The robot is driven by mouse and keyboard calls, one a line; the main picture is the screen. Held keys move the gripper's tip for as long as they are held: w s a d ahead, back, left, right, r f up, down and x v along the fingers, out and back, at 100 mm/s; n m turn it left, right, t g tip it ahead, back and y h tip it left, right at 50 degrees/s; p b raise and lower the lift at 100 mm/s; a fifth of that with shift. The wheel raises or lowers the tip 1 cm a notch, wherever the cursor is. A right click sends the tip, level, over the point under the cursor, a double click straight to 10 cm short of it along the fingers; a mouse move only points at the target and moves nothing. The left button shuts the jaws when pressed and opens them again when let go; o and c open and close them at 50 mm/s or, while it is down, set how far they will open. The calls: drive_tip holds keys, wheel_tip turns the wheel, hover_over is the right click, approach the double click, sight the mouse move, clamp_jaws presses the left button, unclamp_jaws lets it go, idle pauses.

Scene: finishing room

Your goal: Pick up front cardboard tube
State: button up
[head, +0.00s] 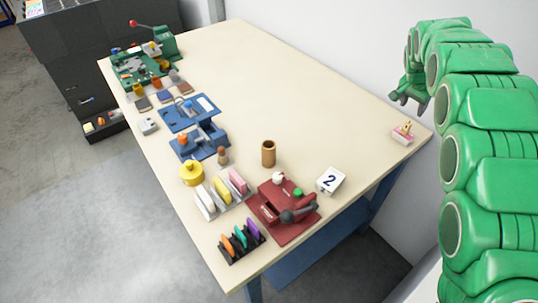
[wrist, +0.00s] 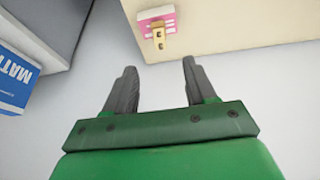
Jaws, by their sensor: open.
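A brown cardboard tube (head: 268,154) stands upright on the cream table, right of the middle, with its open top showing. It is the only clear cardboard tube I make out, and it is not in the wrist view. My gripper (head: 408,97) is raised beyond the table's right edge, well apart from the tube. In the wrist view my gripper (wrist: 155,78) is open, with nothing between its two grey fingers.
Near the tube are a red machine (head: 282,207), a white "2" cube (head: 331,181) and a tray of coloured pads (head: 208,208). Blue and green machines stand farther back. The table's back right is clear.

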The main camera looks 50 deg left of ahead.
sight(264, 146)
drive_tip(key=o, duration=0.3)
drive_tip(key=shift+o, duration=0.2)
drive_tip(key=s+a+f+m+g+y, duration=0.1)
drive_tip(key=s+f+g+y, duration=0.1)
drive_tip(key=s, duration=0.3)
drive_tip(key=s+a+f+m+g+y, duration=0.2)
drive_tip(key=s+f, duration=0.1)
drive_tip(key=s, duration=0.2)
drive_tip(key=s+a+f+m+g+y, duration=0.1)
drive_tip(key=s+a+f, duration=0.1)
drive_tip(key=s, duration=0.3)
drive_tip(key=shift+s+a+f+m+g+y, duration=0.15)
drive_tip(key=shift+s+f+m+g+y, duration=0.1)
drive_tip(key=shift+f+m+g+y, duration=0.2)
drive_tip(key=s+a+m+y, duration=0.1)
drive_tip(key=s, duration=0.2)
drive_tip(key=s+a+m+g+y, duration=0.1)
drive_tip(key=s+a, duration=0.1)
drive_tip(key=s, duration=0.1)
drive_tip(key=s+a+f+m+g+y, duration=0.1)
drive_tip(key=s, duration=0.2)
drive_tip(key=shift+s+a, duration=0.1)
drive_tip(key=shift+a, duration=0.05)
drive_tip(key=s+a+r+m+g+y, duration=0.1)
drive_tip(key=s+a+m+y, duration=0.15)
drive_tip(key=s, duration=0.45)
drive_tip(key=s+a+m+g+y, duration=0.1)
drive_tip(key=s+a+m, duration=0.2)
drive_tip(key=s, duration=0.5)
drive_tip(key=shift+x, duration=3.7)
